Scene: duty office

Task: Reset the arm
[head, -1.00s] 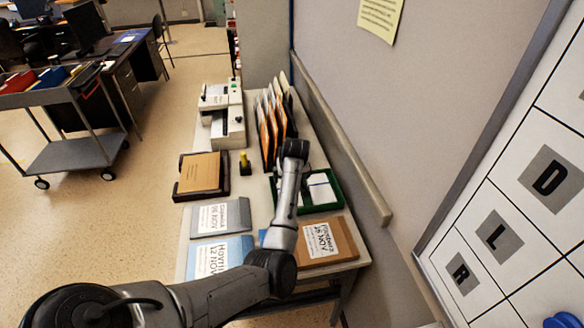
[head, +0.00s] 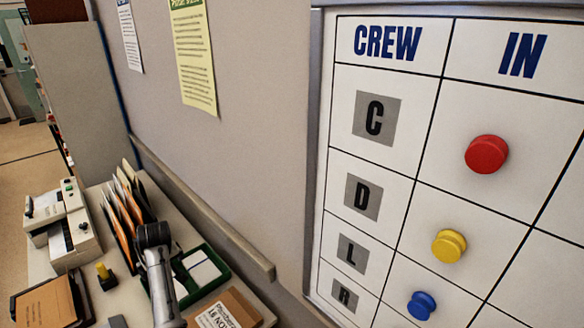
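One of my arms (head: 160,275) reaches in from the bottom left of the head view, over the side table. Its dark end (head: 153,236) is near the green tray and the file rack. Its gripper fingers cannot be made out. My other arm and gripper are not in the picture.
A crew board (head: 400,235) fills the right, with a red magnet (head: 486,154), a yellow magnet (head: 449,246) and a blue magnet (head: 421,305). The table holds upright folders (head: 122,222), a green tray (head: 222,270), a machine (head: 62,225) and a brown package (head: 228,309). A wall rail (head: 200,207) runs behind.

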